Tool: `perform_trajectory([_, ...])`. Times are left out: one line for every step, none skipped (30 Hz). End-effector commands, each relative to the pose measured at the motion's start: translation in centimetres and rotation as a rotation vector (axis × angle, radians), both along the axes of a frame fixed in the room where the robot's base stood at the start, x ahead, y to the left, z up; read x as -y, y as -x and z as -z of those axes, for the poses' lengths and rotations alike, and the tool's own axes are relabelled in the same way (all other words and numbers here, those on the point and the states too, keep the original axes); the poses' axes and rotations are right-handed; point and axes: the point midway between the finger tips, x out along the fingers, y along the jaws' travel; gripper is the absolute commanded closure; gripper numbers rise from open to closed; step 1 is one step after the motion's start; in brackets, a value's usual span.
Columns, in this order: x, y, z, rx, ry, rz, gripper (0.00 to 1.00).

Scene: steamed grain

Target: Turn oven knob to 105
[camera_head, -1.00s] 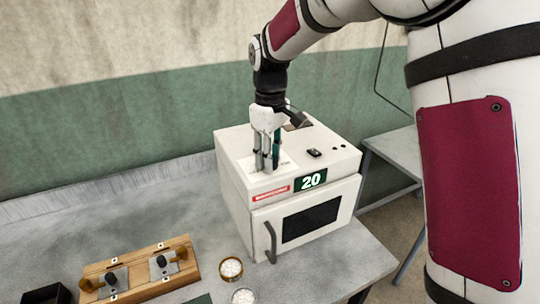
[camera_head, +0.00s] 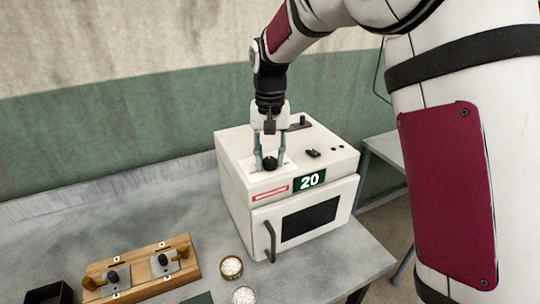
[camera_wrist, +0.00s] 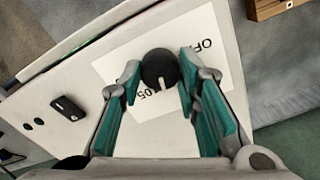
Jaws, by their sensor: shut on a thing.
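The white oven (camera_head: 235,165) stands on the grey bench, its door shut and its display (camera_head: 310,180) reading 20. The black round knob (camera_head: 270,163) is on the oven's top. In the wrist view the knob (camera_wrist: 160,68) has a pale pointer mark directed toward the bottom of the picture, near the partly hidden "105" label; "OFF" shows at its upper right. My gripper (camera_head: 270,160) points down from above with its teal-padded fingers on either side of the knob, shut on it. The fingers also show in the wrist view (camera_wrist: 159,80).
A black switch (camera_head: 313,153) sits on the oven top, right of the knob. A wooden stand (camera_head: 140,270) with metal pieces and two round dishes of white grains (camera_head: 231,267) lie on the bench in front. A black box (camera_head: 48,294) is at the lower left.

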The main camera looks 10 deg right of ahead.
Motion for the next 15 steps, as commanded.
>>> perform_trajectory([-0.04, 0.00, -0.07, 0.002, 0.000, 0.036, 0.97])
perform_trajectory([-0.05, 0.01, -0.07, 0.002, 0.000, 0.060, 0.97])
perform_trajectory([-0.06, 0.01, -0.07, 0.002, 0.000, 0.089, 0.97])
perform_trajectory([-0.06, 0.01, -0.08, 0.002, 0.000, 0.110, 0.97])
perform_trajectory([-0.05, 0.01, -0.08, 0.002, 0.000, 0.132, 0.97])
perform_trajectory([-0.03, 0.01, -0.08, 0.002, -0.001, 0.158, 0.97])
perform_trajectory([-0.01, 0.01, -0.08, 0.002, -0.001, 0.176, 0.97])
perform_trajectory([0.00, 0.00, -0.09, 0.002, -0.001, 0.194, 0.97])
perform_trajectory([0.00, 0.00, -0.09, 0.002, -0.001, 0.215, 0.97])
perform_trajectory([0.00, 0.00, -0.09, 0.002, -0.001, 0.230, 0.97])
perform_trajectory([-0.01, 0.00, -0.09, 0.002, -0.001, 0.242, 0.97])
perform_trajectory([-0.02, 0.00, -0.08, 0.002, -0.001, 0.259, 0.97])
perform_trajectory([-0.02, 0.00, -0.08, 0.002, -0.001, 0.269, 0.97])
perform_trajectory([-0.02, 0.00, -0.08, 0.002, -0.001, 0.279, 0.97])
perform_trajectory([-0.02, 0.00, -0.07, 0.002, -0.001, 0.291, 0.97])
